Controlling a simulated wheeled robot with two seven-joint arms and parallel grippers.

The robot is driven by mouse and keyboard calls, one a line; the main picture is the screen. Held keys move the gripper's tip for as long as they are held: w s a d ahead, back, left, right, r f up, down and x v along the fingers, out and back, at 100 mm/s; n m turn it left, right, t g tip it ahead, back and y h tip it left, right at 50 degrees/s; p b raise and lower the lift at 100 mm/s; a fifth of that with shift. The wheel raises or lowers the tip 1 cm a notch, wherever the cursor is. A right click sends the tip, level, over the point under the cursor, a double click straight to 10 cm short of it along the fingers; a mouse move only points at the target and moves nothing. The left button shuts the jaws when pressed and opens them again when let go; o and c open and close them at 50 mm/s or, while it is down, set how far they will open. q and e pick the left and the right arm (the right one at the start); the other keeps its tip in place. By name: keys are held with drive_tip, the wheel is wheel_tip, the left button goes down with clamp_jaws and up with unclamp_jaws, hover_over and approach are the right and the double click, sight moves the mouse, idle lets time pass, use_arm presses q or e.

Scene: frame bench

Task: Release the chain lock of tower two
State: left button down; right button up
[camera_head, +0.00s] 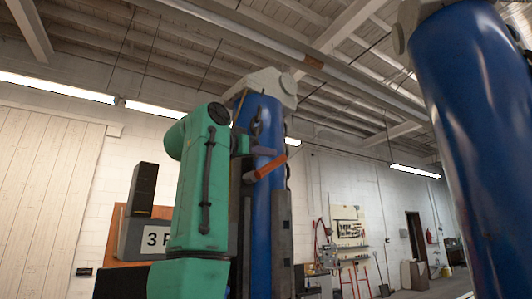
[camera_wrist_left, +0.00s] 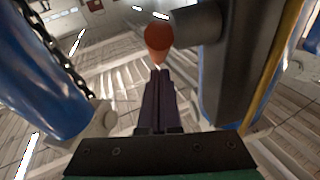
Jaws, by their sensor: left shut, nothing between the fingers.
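A blue tower (camera_head: 262,200) stands in the middle of the head view, behind my green left arm, with a dark chain (camera_head: 257,125) near its top. An orange-red lever (camera_head: 270,166) sticks out from its side just below the chain. In the left wrist view the lever's rounded orange end (camera_wrist_left: 159,36) sits on a dark grey cylinder. My left gripper (camera_wrist_left: 158,74) is shut and empty, its dark fingertips just short of that end in the picture; contact cannot be told. The chain (camera_wrist_left: 60,45) hangs beside a blue cylinder at left. My right gripper is out of view.
A second blue tower (camera_head: 475,130) rises close at the right. A grey box with a sign reading "3 P" (camera_head: 155,239) stands behind my arm. Between the towers there is open room back to a wall with tools (camera_head: 349,228).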

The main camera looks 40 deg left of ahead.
use_arm(q)
drive_tip(key=shift+s+f+b, duration=0.2)
drive_tip(key=shift+s+b, duration=0.2)
drive_tip(key=shift+s, duration=0.05)
drive_tip(key=s+f+b, duration=0.2)
drive_tip(key=s+b, duration=0.3)
drive_tip(key=s, duration=0.8)
drive_tip(key=shift+s+d, duration=0.25)
drive_tip(key=shift+d, duration=0.15)
drive_tip(key=shift+w, duration=0.1)
